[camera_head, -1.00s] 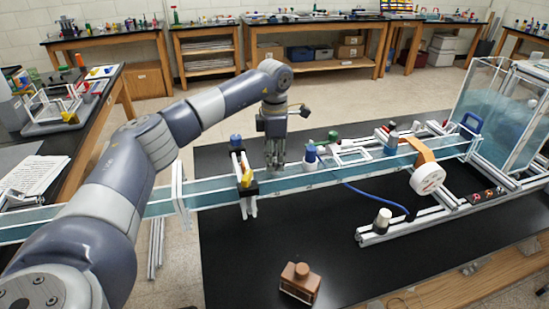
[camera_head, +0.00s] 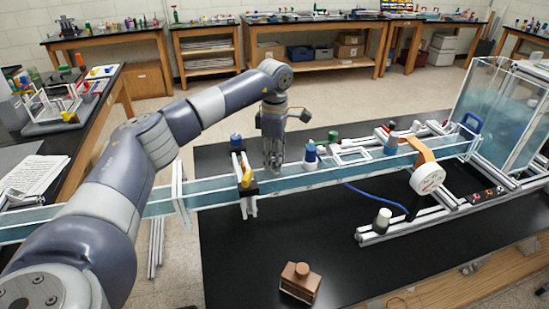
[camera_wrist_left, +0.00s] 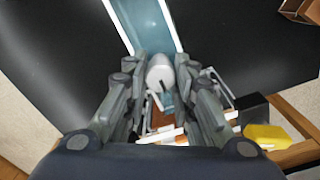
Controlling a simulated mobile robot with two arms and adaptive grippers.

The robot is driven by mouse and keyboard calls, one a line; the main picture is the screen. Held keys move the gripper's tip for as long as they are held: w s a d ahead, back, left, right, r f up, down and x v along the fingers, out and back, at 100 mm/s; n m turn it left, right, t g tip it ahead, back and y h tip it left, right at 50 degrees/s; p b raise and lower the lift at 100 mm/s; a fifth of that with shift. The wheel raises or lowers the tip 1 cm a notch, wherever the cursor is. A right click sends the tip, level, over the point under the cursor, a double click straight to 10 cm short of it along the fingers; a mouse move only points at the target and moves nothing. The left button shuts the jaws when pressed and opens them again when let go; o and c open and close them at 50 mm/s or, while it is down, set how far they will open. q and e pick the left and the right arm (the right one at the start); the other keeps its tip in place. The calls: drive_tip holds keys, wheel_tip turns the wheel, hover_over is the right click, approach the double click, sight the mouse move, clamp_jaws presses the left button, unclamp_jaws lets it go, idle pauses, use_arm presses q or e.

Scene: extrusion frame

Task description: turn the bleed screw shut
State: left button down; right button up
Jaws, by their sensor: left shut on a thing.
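My left gripper (camera_head: 273,168) points down over the clear blue-tinted channel (camera_head: 225,188), just right of the dark clamp with the yellow part. In the left wrist view the fingers (camera_wrist_left: 162,85) are closed around a small pale, rounded knob (camera_wrist_left: 160,73) between their tips. It looks like the head of the bleed screw, but the fingers hide its sides and base, so its thread and seating cannot be seen. In the head view the gripper covers it. My right gripper is not in view.
A blue-capped white fitting (camera_head: 310,155) stands close to the right of my left gripper. The yellow part (camera_head: 246,178) is close on its left. A brown block (camera_head: 300,282) sits on the black tabletop (camera_head: 240,270) in front. A blue hose (camera_head: 378,200) runs right, near a glass tank (camera_head: 500,115).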

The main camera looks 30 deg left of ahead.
use_arm(q)
drive_tip(key=shift+r, duration=0.1)
drive_tip(key=c, duration=1.3)
unclamp_jaws()
drive_tip(key=shift+c, duration=0.2)
wheel_tip(320, 180, up, 12)
